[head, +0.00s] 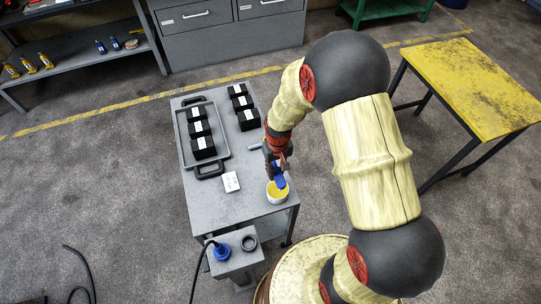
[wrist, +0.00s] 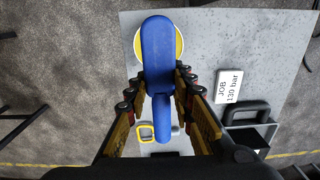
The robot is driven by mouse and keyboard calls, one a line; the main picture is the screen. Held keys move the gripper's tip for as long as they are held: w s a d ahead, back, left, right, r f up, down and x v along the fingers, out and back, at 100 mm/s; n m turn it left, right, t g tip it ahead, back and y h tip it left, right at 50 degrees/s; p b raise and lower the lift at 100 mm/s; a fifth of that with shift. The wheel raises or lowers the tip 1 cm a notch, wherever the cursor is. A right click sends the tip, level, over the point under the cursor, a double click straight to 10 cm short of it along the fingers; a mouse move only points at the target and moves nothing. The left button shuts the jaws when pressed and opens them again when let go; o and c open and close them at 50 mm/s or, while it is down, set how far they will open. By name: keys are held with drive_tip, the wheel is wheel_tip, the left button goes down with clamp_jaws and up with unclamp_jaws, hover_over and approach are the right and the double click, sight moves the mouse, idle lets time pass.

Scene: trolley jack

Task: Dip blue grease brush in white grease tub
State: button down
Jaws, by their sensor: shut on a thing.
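My gripper (head: 277,160) is shut on the blue grease brush (head: 279,181) over the front right part of the grey trolley top. In the wrist view the blue brush (wrist: 161,55) stands out between my finger pads, its wide part towards the top of the picture. The white grease tub (head: 277,197) stands below it, with yellow grease inside. The wrist view shows the tub's rim and grease (wrist: 140,38) partly hidden behind the brush. The brush's lower end overlaps the tub opening; I cannot tell whether it touches the grease.
A white card (head: 231,182) marked "JOB 130 bar" lies left of the tub. A dark tray (head: 219,134) with black blocks is farther back, with more black blocks (head: 243,106) to its right. A blue fitting (head: 222,252) and dark ring (head: 249,242) sit on a lower front stand.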

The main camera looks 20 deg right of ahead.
drive_tip(key=shift+w+f, duration=0.3)
drive_tip(key=shift+s+f+b, duration=0.15)
drive_tip(key=shift+f+b, duration=0.35)
drive_tip(key=shift+b, duration=0.05)
drive_tip(key=shift+f+b, duration=1.45)
drive_tip(key=shift+f, duration=0.75)
drive_tip(key=shift+f+b, duration=0.35)
drive_tip(key=shift+f, duration=0.25)
drive_tip(key=shift+r, duration=0.15)
drive_tip(key=shift+r+p, duration=2.4)
drive_tip(key=shift+r, duration=1.05)
drive_tip(key=shift+d+f, duration=0.1)
